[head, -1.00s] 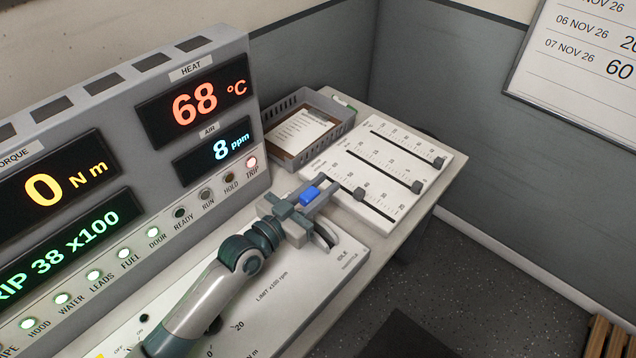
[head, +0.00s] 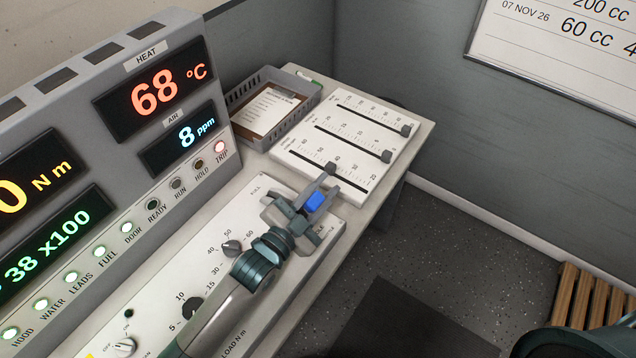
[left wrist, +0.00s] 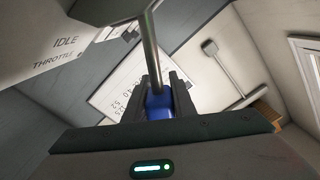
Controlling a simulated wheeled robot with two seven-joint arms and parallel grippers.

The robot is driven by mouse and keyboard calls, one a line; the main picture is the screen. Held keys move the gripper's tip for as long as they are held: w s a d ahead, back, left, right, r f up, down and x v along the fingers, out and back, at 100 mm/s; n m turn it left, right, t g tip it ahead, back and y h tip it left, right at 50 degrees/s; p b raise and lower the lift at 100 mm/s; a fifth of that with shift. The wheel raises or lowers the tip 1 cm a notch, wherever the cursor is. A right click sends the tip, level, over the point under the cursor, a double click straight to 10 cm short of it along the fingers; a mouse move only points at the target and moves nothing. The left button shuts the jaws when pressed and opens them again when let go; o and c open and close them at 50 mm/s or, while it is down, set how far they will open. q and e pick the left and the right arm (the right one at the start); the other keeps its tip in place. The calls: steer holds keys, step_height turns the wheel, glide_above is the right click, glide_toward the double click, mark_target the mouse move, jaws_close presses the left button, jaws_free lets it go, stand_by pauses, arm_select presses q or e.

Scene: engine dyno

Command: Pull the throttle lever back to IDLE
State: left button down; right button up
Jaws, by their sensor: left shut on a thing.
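The throttle lever (left wrist: 149,50) is a thin metal rod with a blue grip (head: 316,201). My left gripper (head: 320,196) is at the lever, over the right part of the white control panel (head: 205,250). In the left wrist view the blue grip (left wrist: 158,106) sits between the two dark fingers, and the gripper is shut on it. The word IDLE (left wrist: 66,42) is on a pale surface at upper left there. The lever's base and much of its track are hidden by my gripper and arm in the head view. My right gripper is not in view.
A slider board (head: 352,140) with several black sliders lies just beyond the gripper. A grey tray (head: 270,100) with a clipboard stands behind it. The display console (head: 120,150) rises at left. A black knob (head: 231,248) is close to my left arm. Open floor is at right.

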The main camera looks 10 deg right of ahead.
arm_select(q)
steer(key=shift+s+f, duration=0.1)
steer(key=shift+f, duration=0.05)
steer(key=c, duration=1.5)
jaws_free()
steer(key=shift+d, duration=0.1)
steer(key=p, duration=0.4)
glide_toward(308, 211)
steer(key=x, duration=0.4)
steer(key=shift+d, duration=0.1)
